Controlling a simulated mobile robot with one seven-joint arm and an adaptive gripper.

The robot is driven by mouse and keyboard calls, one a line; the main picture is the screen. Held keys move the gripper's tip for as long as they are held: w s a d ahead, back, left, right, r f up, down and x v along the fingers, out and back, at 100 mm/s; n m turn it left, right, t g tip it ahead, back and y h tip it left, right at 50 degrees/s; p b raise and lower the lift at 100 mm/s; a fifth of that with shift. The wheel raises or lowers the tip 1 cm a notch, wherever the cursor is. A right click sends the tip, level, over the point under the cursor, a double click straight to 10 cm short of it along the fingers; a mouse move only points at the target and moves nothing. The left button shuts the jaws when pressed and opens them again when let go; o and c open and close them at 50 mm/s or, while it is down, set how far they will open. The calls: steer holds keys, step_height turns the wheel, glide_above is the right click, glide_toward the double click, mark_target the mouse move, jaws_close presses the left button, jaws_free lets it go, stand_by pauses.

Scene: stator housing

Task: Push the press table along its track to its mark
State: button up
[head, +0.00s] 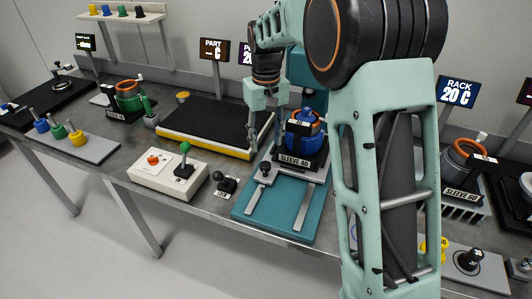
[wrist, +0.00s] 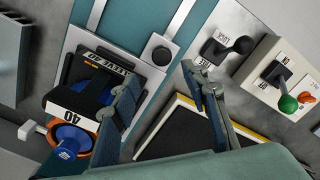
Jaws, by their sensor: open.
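The press table (head: 312,172) is a grey carriage on the rails of a teal base (head: 258,213). It sits toward the back end of the track, with bare rails in front of it. It carries a blue and orange housing (head: 304,138) and a black "SLEEVE 40" plate (head: 300,160). A black round knob (head: 265,168) stands at its left front corner; the knob also shows in the wrist view (wrist: 158,52). My gripper (head: 264,145) is open and empty, just behind and above the knob, pointing down. In the wrist view its fingertips (wrist: 160,80) straddle the line to the knob, apparently without contact. I cannot make out the mark.
A black pad with a yellow edge (head: 205,128) lies left of the base. A small black LOCK lever (head: 226,183) and a control box (head: 168,174) with a green-knobbed lever stand front left.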

step_height(320, 180, up, 4)
steer(key=shift+f, duration=0.1)
stand_by(0.5)
